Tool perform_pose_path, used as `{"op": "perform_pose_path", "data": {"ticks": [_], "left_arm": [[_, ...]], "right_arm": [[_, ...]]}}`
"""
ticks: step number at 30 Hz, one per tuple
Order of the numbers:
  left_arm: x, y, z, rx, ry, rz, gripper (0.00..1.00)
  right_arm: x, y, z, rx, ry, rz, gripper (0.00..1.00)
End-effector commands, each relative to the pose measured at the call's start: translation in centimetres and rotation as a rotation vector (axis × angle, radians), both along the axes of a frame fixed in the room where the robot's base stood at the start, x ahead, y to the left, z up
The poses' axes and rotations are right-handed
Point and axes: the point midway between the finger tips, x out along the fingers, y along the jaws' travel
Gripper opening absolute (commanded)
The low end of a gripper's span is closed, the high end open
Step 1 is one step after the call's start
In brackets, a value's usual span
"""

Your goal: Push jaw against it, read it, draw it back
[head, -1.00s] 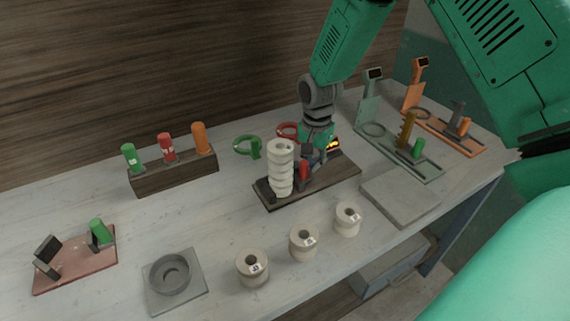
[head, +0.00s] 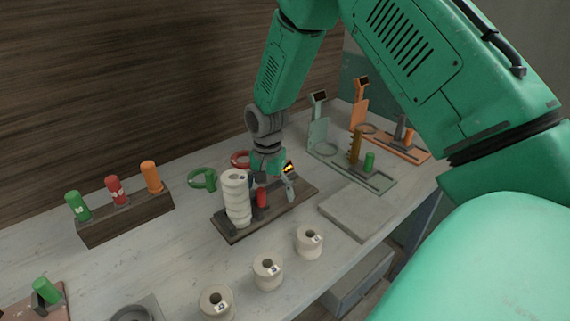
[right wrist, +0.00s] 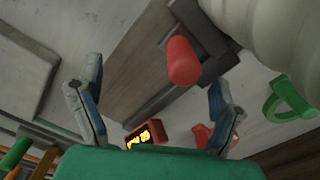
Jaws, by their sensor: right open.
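A white ribbed clay piece (head: 236,205) stands upright at the left of a dark wooden gauge base (head: 283,209). A red peg (head: 261,198), seemingly the jaw's handle, stands just right of it; whether the jaw touches the clay I cannot tell. A small display (head: 288,167) glows orange, its digits too small to read. My right gripper (head: 277,188) is over the base, open, pointing down. In the right wrist view its fingers (right wrist: 152,108) are wide apart, with the red peg (right wrist: 183,62) beyond them, not gripped. My left gripper is not in view.
Several spools, one of them (head: 268,272), stand along the front. A grey slab (head: 357,214) lies right of the base. Green (head: 318,140) and orange (head: 359,118) gauges stand farther right. A wooden rack (head: 125,217) with coloured cylinders is at left; green (head: 203,180) and red rings lie behind.

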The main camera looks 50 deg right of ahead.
Motion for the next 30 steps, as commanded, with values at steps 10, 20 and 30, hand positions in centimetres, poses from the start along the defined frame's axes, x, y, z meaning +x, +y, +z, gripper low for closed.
{"op": "perform_pose_path", "data": {"ticks": [10,20,30], "left_arm": [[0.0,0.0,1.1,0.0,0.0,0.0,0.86],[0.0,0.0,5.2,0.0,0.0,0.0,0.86],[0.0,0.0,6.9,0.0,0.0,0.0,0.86]], "right_arm": [[0.0,0.0,1.1,0.0,0.0,0.0,0.86],[0.0,0.0,5.3,-0.001,0.0,0.0,0.86],[0.0,0.0,7.0,0.0,0.0,0.0,0.86]]}}
